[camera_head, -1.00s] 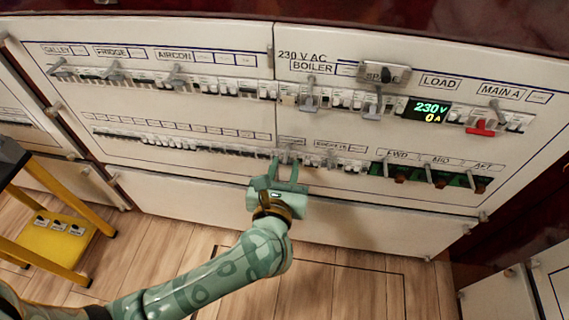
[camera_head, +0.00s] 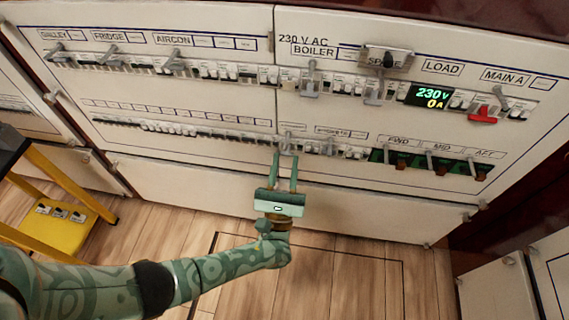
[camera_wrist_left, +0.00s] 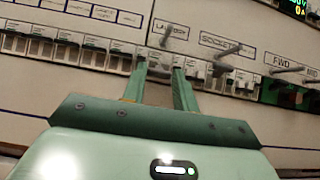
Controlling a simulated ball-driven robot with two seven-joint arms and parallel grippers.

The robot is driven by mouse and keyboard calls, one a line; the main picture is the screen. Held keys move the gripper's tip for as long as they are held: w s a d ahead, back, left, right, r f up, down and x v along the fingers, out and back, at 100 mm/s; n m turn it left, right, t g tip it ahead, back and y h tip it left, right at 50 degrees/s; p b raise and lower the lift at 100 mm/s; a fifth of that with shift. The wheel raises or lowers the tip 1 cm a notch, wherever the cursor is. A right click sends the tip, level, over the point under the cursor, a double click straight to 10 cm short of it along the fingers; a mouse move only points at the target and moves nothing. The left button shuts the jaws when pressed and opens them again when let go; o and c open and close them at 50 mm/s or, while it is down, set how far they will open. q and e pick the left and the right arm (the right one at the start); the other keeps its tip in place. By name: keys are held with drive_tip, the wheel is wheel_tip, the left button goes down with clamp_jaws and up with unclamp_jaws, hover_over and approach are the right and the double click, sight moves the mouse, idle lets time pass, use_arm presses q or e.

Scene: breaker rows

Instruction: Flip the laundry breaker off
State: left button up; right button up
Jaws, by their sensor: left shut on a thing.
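The panel's lower row holds the laundry breaker (camera_wrist_left: 158,72), a small switch with a grey handle under a label that reads roughly "LAUNDRY" (camera_wrist_left: 170,27). My left gripper (camera_head: 285,156) reaches up to this row from below. My right gripper is not in view.
The sockets breaker (camera_wrist_left: 222,68) with its grey handle sits close to the right. Further right are the FWD, MID and AFT switches (camera_head: 436,160). Other breakers fill the upper row. A yellow step stool (camera_head: 55,222) stands at the left. The floor below the panel is clear.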

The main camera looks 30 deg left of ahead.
use_arm(q)
drive_tip(key=shift+f+t, duration=0.25)
drive_tip(key=shift+t, duration=0.15)
idle(0.3)
drive_tip(key=o, duration=1)
drive_tip(key=shift+w, duration=0.1)
